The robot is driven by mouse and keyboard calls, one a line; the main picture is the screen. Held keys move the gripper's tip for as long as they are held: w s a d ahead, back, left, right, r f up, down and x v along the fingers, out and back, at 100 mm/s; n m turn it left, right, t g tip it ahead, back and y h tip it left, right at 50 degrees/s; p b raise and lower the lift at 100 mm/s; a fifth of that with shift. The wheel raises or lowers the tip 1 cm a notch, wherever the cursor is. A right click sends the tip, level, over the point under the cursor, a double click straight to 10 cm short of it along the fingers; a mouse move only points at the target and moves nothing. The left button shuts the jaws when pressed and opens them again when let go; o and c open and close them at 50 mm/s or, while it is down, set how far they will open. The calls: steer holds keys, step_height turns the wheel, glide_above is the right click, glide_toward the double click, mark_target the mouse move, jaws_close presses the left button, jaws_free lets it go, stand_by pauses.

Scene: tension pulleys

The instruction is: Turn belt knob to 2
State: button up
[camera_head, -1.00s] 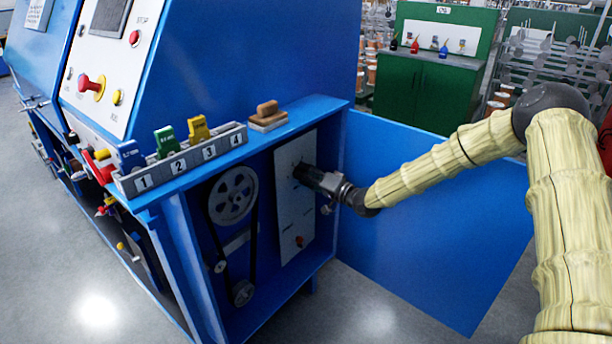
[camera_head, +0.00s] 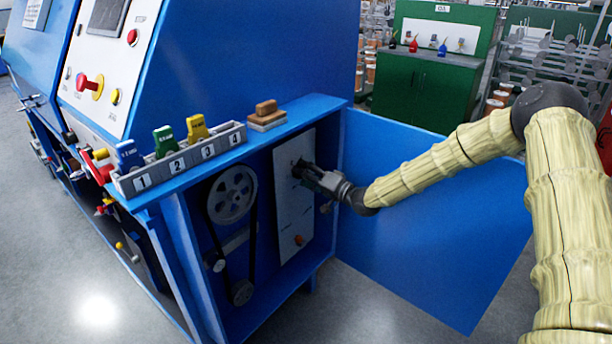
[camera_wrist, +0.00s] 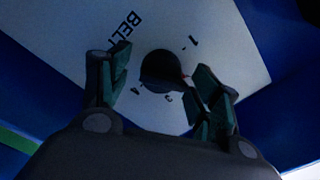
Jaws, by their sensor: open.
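The belt knob (camera_wrist: 163,70) is a round black knob on a white panel (camera_wrist: 222,42), with part of the word BELT beside it. A small red mark shows on its right edge in the wrist view. The digits 1, 3 and 4 show around it; the 2 is not visible, and the right finger covers part of that side. My gripper (camera_wrist: 161,64) is open with one finger on each side of the knob; contact cannot be told. In the head view my gripper (camera_head: 303,172) is at the upper part of the panel (camera_head: 292,215) and hides the knob.
An orange-red knob (camera_head: 299,240) sits lower on the panel. A pulley (camera_head: 232,194) with a belt is at its left. A grey rack (camera_head: 205,152) with numbered slots and coloured tags is on the ledge above. An open blue door (camera_head: 430,220) stands at the right.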

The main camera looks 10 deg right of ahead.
steer(key=v, duration=1.2)
steer(key=shift+f, duration=0.1)
